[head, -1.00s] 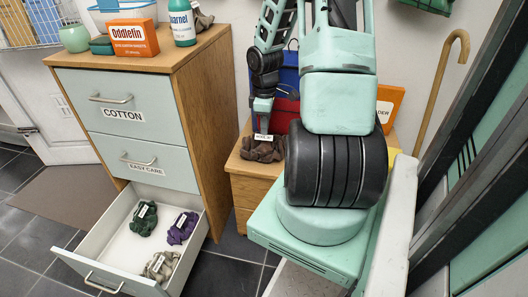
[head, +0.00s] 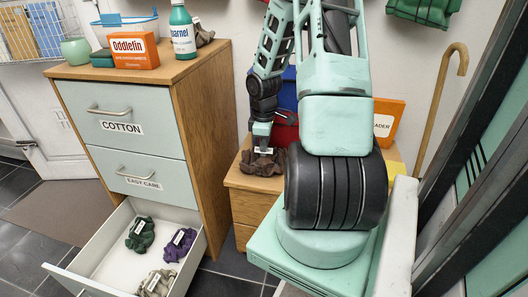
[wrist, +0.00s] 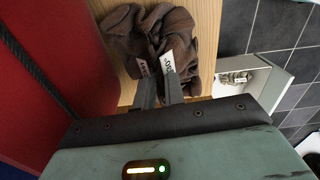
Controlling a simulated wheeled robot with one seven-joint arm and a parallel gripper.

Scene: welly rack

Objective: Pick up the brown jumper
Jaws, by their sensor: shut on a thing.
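The brown jumper (head: 264,163) is a crumpled bundle with a white label, on top of the low wooden cabinet. In the wrist view the jumper (wrist: 150,35) fills the upper middle, lying against the wood, and two white tags show near the fingers. My gripper (head: 262,147) reaches down onto it from above. In the wrist view my gripper (wrist: 160,92) has its fingers close together on the near edge of the jumper, shut on its cloth. Whether the jumper is clear of the cabinet top cannot be told.
The low wooden cabinet (head: 243,183) also bears a red and blue box (head: 287,128) and an orange box (head: 388,122). An open drawer (head: 93,258) at the lower left holds green, purple and beige bundles. A tall drawer unit (head: 190,110) stands left of my arm.

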